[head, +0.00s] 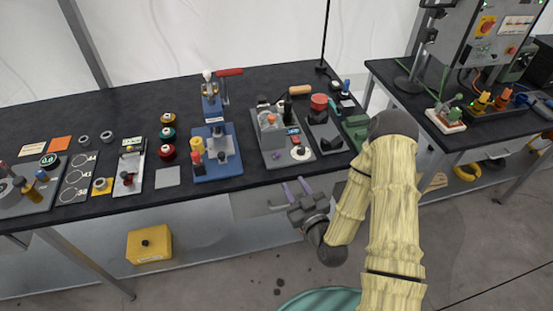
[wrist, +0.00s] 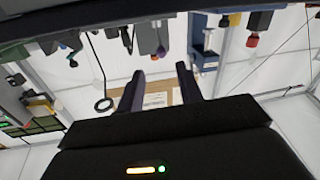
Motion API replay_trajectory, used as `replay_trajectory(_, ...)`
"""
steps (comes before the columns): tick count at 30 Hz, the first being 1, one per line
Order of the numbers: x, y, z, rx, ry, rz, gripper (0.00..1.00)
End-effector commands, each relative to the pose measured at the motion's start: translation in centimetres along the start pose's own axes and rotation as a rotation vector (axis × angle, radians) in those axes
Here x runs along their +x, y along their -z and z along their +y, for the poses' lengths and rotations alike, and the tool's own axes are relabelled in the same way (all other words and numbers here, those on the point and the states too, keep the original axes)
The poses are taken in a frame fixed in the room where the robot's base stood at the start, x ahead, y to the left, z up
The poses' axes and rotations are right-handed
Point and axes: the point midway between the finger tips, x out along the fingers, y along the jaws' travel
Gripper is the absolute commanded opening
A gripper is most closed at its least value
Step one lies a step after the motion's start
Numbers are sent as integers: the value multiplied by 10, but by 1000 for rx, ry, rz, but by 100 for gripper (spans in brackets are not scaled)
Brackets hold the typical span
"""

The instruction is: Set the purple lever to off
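My gripper (head: 295,187) is in front of the table's front edge in the head view, with its two purple-grey fingers spread and nothing between them. In the wrist view my gripper (wrist: 160,82) also shows open, with two dark fingers apart. I cannot make out a purple lever for certain in the head view. In the wrist view, which looks upside down, a small purple-tipped part (wrist: 161,51) shows beside a grey block, beyond the fingers and apart from them. It may be the lever; its setting is too small to tell.
The black table (head: 95,118) carries a blue fixture (head: 228,170), a grey fixture (head: 272,158), a red-handled device (head: 229,73) and several spools. A control cabinet (head: 484,35) stands over another table at the right. A yellow box (head: 150,244) sits below the table.

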Motion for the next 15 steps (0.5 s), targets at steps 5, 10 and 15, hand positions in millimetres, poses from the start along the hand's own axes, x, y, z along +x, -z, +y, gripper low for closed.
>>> replay_trajectory(5,12,-5,1,-2,-2,4,36)
replay_trajectory(10,22,-4,1,-2,-2,4,36)
replay_trajectory(15,35,1,0,0,-1,2,36)
